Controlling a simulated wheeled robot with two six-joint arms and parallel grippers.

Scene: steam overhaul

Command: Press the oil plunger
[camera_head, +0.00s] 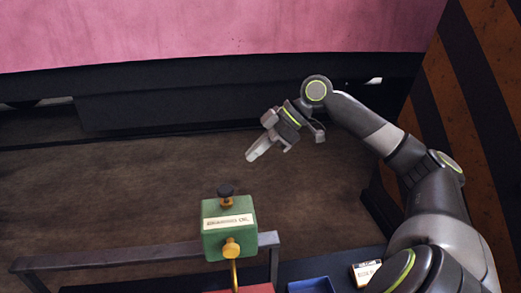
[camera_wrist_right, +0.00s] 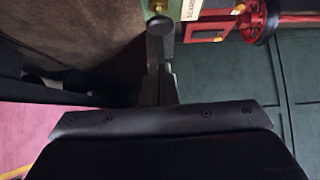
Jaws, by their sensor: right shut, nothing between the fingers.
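My right gripper (camera_head: 252,155) is shut and empty, above and slightly right of the plunger in the head view. My left gripper is out of view.
A blue tray (camera_head: 311,285) and a small labelled box (camera_head: 366,272) lie at the lower right. A striped panel (camera_head: 485,100) stands at right. A red wheel (camera_wrist_right: 257,20) shows in the wrist view.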

